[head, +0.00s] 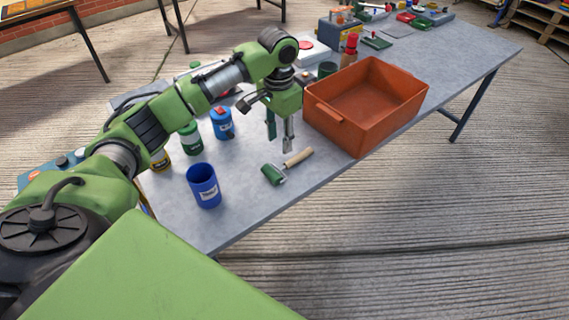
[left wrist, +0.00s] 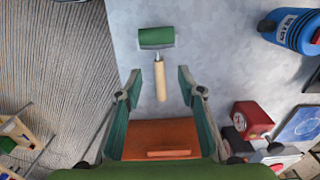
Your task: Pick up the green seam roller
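The green seam roller (head: 273,174) lies on the grey table near its front edge, its pale wooden handle (head: 298,157) pointing back and right. In the left wrist view its green drum (left wrist: 156,38) is at the top centre, and the handle (left wrist: 160,78) reaches down toward the gap between my fingertips. My left gripper (head: 280,143) is above the table, just behind the handle, fingers pointing down. The left wrist view shows its two fingers (left wrist: 160,84) spread wide with nothing held. My right gripper is not in view.
An orange crate (head: 319,117) stands close to the right of the gripper. A blue cup (head: 203,186), a blue bottle (head: 222,123) and a green can (head: 190,139) stand to the left. The tabletop around the roller is clear. More tools lie at the table's far end.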

